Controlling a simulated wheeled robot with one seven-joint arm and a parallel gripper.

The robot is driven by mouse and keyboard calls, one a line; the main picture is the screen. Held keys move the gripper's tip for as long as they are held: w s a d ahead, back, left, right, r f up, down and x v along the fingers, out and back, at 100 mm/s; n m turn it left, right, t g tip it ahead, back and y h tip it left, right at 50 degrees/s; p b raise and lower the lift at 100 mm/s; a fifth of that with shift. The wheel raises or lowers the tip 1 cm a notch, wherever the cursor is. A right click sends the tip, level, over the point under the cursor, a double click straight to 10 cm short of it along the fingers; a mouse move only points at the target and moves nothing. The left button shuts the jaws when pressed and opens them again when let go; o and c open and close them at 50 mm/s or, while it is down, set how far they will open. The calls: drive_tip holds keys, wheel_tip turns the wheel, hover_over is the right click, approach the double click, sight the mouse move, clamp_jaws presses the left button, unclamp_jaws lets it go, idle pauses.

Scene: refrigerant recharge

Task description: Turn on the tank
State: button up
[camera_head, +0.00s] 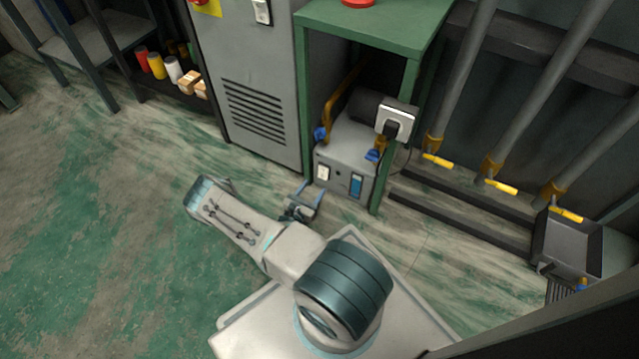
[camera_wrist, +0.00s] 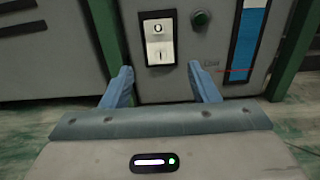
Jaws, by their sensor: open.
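The tank unit (camera_head: 345,150) is a grey box under a green table, with blue fittings on top. Its front panel faces me and carries a white rocker switch (camera_head: 323,173), a dark round knob and a blue vertical strip. In the wrist view the switch (camera_wrist: 159,42) is close ahead, marked O at the top and I at the bottom. My gripper (camera_head: 306,194) is low in front of the panel. In the wrist view its blue fingers (camera_wrist: 162,82) are open and empty, spread below and to either side of the switch. I cannot tell whether they touch the panel.
The green table (camera_head: 375,25) has legs on both sides of the unit. A grey cabinet (camera_head: 255,110) with vents stands to the left. Pipes with yellow handles (camera_head: 500,187) are at the right, beside a dark tray (camera_head: 568,245). The floor at the left is clear.

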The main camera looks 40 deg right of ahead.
sight(322, 176)
drive_tip(key=b+x, duration=0.1)
drive_tip(key=x, duration=0.4)
drive_tip(key=shift+a, duration=0.1)
drive_tip(key=c, duration=1)
